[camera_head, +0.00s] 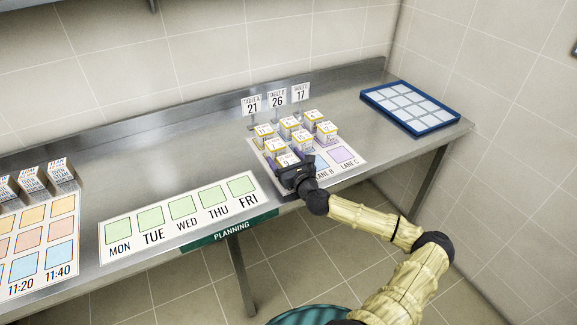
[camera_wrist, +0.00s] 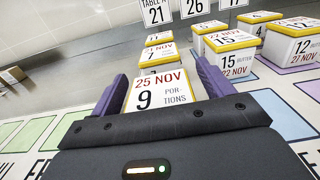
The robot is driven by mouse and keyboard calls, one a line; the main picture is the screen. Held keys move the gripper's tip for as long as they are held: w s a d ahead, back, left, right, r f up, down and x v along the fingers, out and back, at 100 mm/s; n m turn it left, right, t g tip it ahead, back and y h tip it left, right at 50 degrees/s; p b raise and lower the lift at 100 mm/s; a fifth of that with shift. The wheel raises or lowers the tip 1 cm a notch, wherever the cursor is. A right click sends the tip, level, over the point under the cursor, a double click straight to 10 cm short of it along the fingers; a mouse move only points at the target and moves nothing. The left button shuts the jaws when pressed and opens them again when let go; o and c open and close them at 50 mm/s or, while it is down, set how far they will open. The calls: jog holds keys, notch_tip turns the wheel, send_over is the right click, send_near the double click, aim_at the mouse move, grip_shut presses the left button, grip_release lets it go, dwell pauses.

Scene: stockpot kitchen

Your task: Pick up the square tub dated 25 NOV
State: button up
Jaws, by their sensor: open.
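The square tub dated 25 NOV (camera_wrist: 160,92) has a white lid with yellow edges and reads "25 NOV, 9 PORTIONS". In the wrist view my gripper (camera_wrist: 162,72) is open, with one purple finger at the tub's left and one at its right. I cannot tell whether either finger touches it. In the head view the tub (camera_head: 284,160) stands at the front of the left lane, partly hidden by my gripper (camera_head: 292,168).
A tub marked 7 (camera_wrist: 157,55) stands right behind. A tub marked 15 (camera_wrist: 234,58) and one marked 12 (camera_wrist: 300,48) stand to the right. Table signs (camera_head: 276,101) stand behind the tubs. A blue-rimmed tray (camera_head: 366,96) lies at the far right.

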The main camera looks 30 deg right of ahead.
aim_at(285, 156)
dwell(0.4)
jog(key=c, duration=1.1)
jog(key=shift+c, duration=0.2)
notch_tip(285, 156, up, 10)
jog(key=shift+r, duration=0.1)
